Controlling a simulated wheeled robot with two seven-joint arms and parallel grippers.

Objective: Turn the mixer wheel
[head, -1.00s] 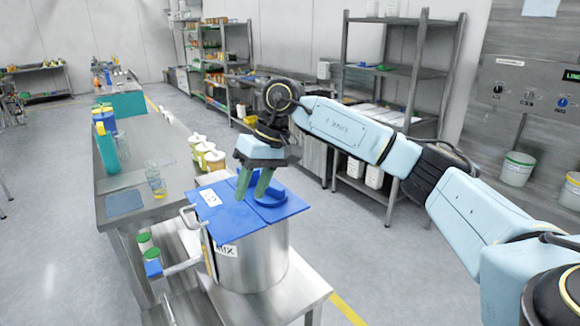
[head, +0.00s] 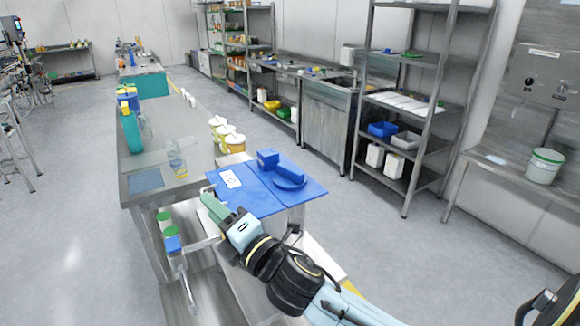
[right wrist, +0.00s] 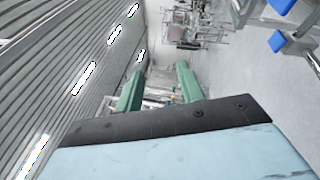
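The mixer is a metal vessel with a flat blue lid (head: 250,200), at the centre of the head view. A round blue piece (head: 290,180), perhaps the wheel, lies on the lid beside a blue block (head: 267,158). My right gripper (head: 216,206) is at the lid's front left edge, its green fingers pointing up and left. My arm hides most of the vessel body. In the right wrist view the fingers (right wrist: 158,85) are apart with nothing held between them. My left gripper is not in view.
The long table (head: 150,163) carries a glass beaker (head: 176,158). Yellow-and-white containers (head: 234,141) stand behind the lid.

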